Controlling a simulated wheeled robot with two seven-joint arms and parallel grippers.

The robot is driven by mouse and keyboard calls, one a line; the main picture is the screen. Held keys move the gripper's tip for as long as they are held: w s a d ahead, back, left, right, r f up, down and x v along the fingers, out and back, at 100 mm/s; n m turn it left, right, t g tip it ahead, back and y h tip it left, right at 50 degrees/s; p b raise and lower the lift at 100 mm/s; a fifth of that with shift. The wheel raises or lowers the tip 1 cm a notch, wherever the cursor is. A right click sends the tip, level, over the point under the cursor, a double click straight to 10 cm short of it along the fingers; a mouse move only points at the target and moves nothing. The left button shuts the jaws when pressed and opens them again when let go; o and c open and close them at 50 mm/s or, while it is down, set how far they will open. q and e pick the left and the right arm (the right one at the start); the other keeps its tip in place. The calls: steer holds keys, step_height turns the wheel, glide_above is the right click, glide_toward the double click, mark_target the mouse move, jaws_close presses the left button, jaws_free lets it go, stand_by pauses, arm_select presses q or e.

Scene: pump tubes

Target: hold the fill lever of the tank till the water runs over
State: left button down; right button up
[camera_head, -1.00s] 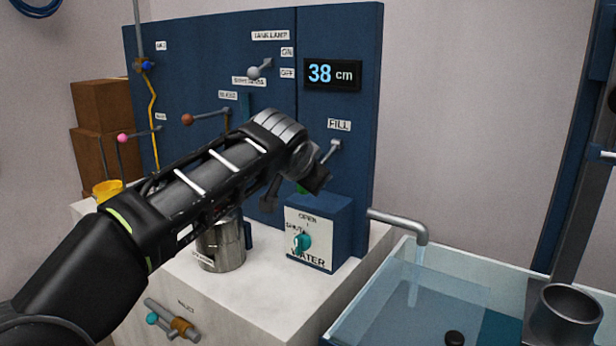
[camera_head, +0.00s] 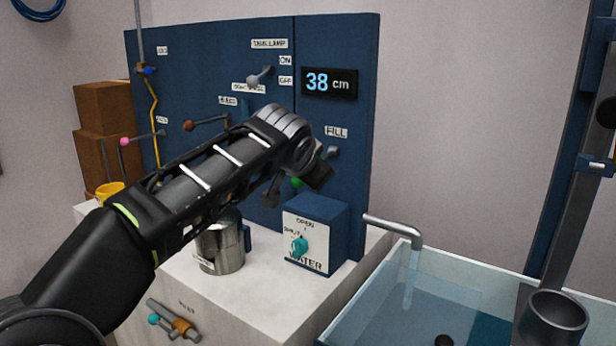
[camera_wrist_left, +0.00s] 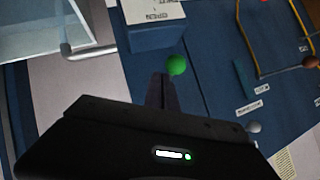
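The fill lever's grey pivot (camera_head: 333,152) sits under the FILL label on the blue panel. A green knob (camera_head: 297,182), seemingly the lever's end, shows just below my left gripper (camera_head: 318,178). The gripper hides the rod between them. In the left wrist view the green knob (camera_wrist_left: 176,64) is right at the tips of my left gripper (camera_wrist_left: 163,80), whose fingers look together with nothing seen between them. Water runs from the grey spout (camera_head: 415,238) into the clear tank (camera_head: 372,298). The display (camera_head: 329,84) reads 38 cm. My right gripper is out of view.
The blue water box (camera_head: 322,212) with a teal knob stands below my left gripper. A metal jug (camera_head: 222,250) stands on the white counter (camera_head: 262,290). Other levers sit on the panel at left. A dark cup (camera_head: 556,315) is beside the tank.

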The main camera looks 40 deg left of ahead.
arm_select(q)
steer(key=r+v, duration=0.1)
steer(key=v, duration=0.9)
steer(key=shift+d+b, duration=0.25)
steer(key=shift+b, duration=0.15)
steer(key=shift+w+r, duration=0.1)
